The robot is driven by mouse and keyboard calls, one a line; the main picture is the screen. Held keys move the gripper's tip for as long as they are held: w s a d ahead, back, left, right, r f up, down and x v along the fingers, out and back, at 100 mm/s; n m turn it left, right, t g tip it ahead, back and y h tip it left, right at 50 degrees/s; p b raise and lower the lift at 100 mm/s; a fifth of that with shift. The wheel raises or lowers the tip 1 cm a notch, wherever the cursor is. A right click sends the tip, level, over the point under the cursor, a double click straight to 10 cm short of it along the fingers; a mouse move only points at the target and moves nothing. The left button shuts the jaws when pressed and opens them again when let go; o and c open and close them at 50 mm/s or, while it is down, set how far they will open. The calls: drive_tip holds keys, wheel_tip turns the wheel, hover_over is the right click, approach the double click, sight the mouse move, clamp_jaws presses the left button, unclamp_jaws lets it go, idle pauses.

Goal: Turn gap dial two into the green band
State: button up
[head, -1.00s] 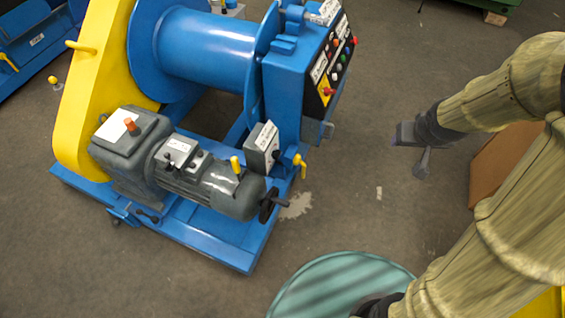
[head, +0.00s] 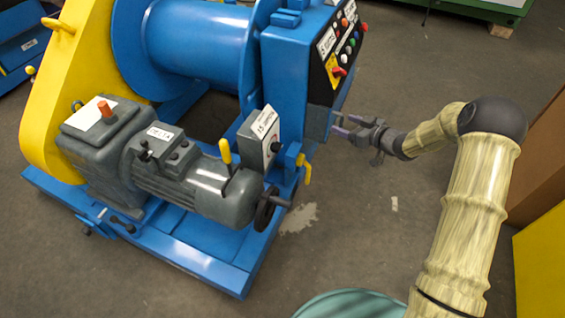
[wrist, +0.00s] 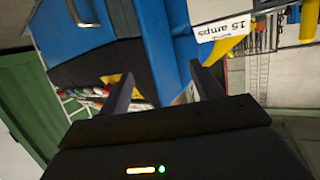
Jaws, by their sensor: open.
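My gripper (head: 342,124) is open and empty beside the lower right side of the blue control cabinet (head: 290,75). In the wrist view my gripper's two fingers (wrist: 163,88) stand apart, with blue machine panels beyond them. I cannot make out a gap dial or a green band in either view. A small grey box with a white label (head: 265,125) stands at the cabinet's front. A white label reading "15 amps" (wrist: 226,26) shows right of the fingers in the wrist view.
The cabinet's angled panel carries buttons and a red handle (head: 337,71). A yellow lever (head: 305,168) and black handwheel (head: 268,207) stick out near the base. A teal round top (head: 350,305) is at the bottom. Open floor (head: 400,220) lies right of the machine.

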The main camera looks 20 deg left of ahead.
sight(281, 148)
drive_tip(key=s+a+f+n+g+y+b, duration=0.1)
drive_tip(key=s+f+n+g+y+b, duration=0.1)
drive_tip(key=f, duration=0.5)
drive_tip(key=s+a+f+n+g+y+b, duration=0.2)
drive_tip(key=f+g+y+b, duration=0.1)
drive_tip(key=f+b, duration=0.3)
wheel_tip(281, 148, down, 2)
drive_tip(key=shift+s+f+g, duration=0.25)
drive_tip(key=shift+s+g, duration=0.05)
drive_tip(key=shift+g, duration=0.1)
drive_tip(key=shift+a, duration=0.1)
drive_tip(key=a+b, duration=0.2)
drive_tip(key=a, duration=0.3)
drive_tip(key=w+a+b, duration=0.1)
drive_tip(key=a, duration=0.5)
drive_tip(key=a+b, duration=0.2)
drive_tip(key=a, duration=0.4)
drive_tip(key=shift+w+b, duration=0.25)
drive_tip(key=shift+b, duration=0.1)
